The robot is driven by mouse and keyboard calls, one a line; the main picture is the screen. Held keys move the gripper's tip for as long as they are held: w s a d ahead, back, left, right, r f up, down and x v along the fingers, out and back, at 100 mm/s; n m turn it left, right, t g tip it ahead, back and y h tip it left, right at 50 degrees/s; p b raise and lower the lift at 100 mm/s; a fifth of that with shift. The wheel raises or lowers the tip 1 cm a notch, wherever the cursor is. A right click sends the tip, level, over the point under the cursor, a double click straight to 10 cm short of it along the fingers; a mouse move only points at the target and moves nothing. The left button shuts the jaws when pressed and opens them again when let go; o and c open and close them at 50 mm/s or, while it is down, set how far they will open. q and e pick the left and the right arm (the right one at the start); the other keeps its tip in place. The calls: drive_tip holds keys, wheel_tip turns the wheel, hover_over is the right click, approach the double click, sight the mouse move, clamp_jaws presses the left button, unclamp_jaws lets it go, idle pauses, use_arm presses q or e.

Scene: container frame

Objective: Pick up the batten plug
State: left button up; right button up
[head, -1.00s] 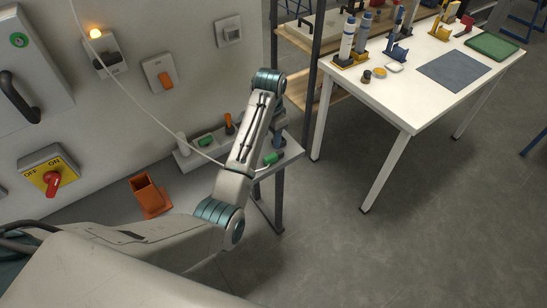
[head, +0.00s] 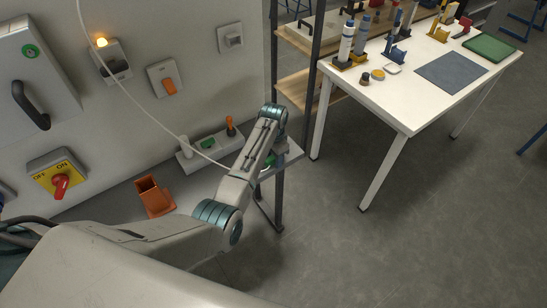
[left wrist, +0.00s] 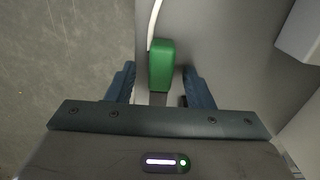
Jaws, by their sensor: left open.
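The batten plug (left wrist: 161,62) is a green block with a white cable leaving its far end in the left wrist view. In the head view the green plug (head: 267,164) lies on the small grey shelf, mostly hidden behind my left arm. My left gripper (left wrist: 159,70) is open, with its two dark fingers on either side of the plug's near part and a gap on each side. In the head view the arm partly hides this gripper. My right gripper is in neither view.
A pale batten (head: 198,153) with a green piece and an orange-handled item lies at the wall. An orange holder (head: 153,197) stands to its left. The white cable (head: 150,116) hangs across the wall to the plug. A white table (head: 403,113) stands at right.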

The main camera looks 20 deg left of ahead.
use_arm(q)
drive_tip(key=c, duration=1)
clamp_jaws()
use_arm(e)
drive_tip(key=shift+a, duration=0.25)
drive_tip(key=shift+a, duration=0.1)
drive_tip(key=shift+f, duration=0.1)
